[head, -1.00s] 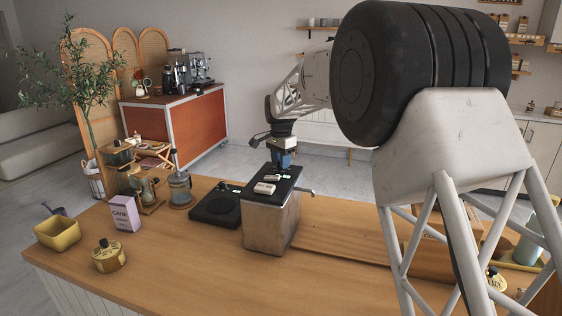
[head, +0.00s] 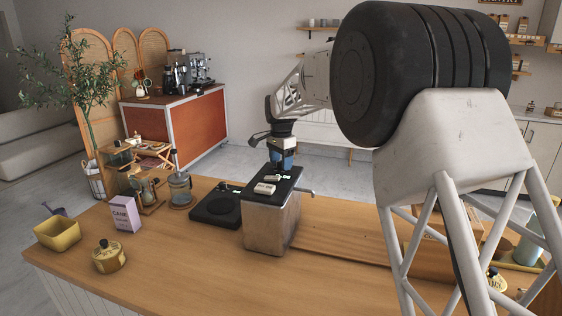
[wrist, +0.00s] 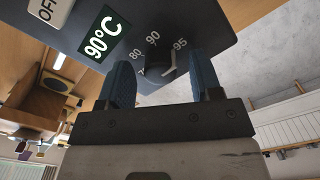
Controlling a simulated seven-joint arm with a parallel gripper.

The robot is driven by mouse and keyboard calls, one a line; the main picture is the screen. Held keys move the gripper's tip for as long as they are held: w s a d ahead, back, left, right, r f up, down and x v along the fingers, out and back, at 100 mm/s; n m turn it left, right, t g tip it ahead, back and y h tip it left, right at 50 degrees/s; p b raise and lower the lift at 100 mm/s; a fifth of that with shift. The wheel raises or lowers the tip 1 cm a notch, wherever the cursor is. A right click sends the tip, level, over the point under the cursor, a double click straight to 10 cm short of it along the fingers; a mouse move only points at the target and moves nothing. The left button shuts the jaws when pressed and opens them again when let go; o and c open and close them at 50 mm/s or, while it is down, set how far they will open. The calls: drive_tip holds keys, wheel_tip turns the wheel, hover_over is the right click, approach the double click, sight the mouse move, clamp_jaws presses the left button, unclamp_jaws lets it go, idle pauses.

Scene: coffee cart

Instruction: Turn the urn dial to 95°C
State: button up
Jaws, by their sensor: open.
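The urn (head: 268,226) is a metal box with a dark top panel, standing on the wooden counter. In the wrist view its panel (wrist: 198,20) carries a green display (wrist: 101,37) reading 90°C. The small dark dial (wrist: 156,72) sits by the printed marks 80, 90 and 95, partly hidden by my gripper; I cannot make out its pointer. My gripper (wrist: 160,82) is open, with one blue finger on each side of the dial and visible gaps beside it. In the head view my gripper (head: 281,168) points down at the back of the urn's top.
A lever (head: 306,192) sticks out of the urn's right side.

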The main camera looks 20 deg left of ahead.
drive_tip(key=shift+r, duration=3.9)
